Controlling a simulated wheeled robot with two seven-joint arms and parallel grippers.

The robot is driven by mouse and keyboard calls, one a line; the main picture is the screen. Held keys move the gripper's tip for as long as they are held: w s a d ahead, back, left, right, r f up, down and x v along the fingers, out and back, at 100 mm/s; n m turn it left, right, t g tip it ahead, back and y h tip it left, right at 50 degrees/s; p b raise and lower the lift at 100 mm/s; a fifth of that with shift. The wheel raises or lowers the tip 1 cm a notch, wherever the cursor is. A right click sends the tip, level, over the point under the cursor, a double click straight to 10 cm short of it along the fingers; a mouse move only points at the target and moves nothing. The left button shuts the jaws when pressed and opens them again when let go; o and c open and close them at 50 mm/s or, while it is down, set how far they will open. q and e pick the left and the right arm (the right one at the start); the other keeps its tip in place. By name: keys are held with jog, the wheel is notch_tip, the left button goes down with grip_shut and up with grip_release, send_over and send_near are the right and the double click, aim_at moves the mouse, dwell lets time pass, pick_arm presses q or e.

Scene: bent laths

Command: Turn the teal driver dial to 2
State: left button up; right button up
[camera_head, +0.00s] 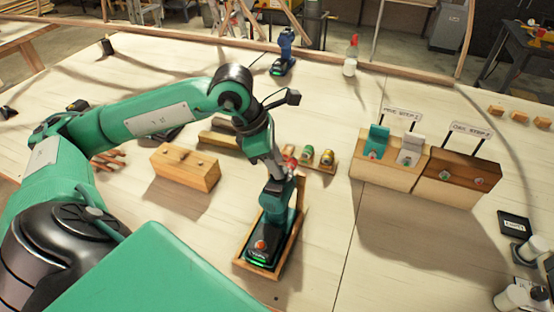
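The teal driver (277,213) stands upright on its black battery base in a wooden holder (241,262) at the middle front. An orange-red round spot (261,245) shows low on its front. My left gripper (282,168) is at the driver's top end, reaching down from above and behind. The gripper and wrist cover the driver's head, so I cannot make out the dial or its numbers. Whether the fingers touch it or are closed on it is too small to tell. My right gripper is not in view.
Wooden blocks with labelled signs (402,113) stand at the right. A wooden block (185,167) lies left of the driver. Coloured pieces (327,157) sit on a small rack behind it. A blue driver (285,50) and spray bottle (351,56) stand far back.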

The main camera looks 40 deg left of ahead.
pick_arm(q)
jog(key=shift+w+d+f, duration=0.15)
jog(key=shift+f, duration=0.4)
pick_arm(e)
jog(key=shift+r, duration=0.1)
pick_arm(q)
jog(key=c, duration=0.7)
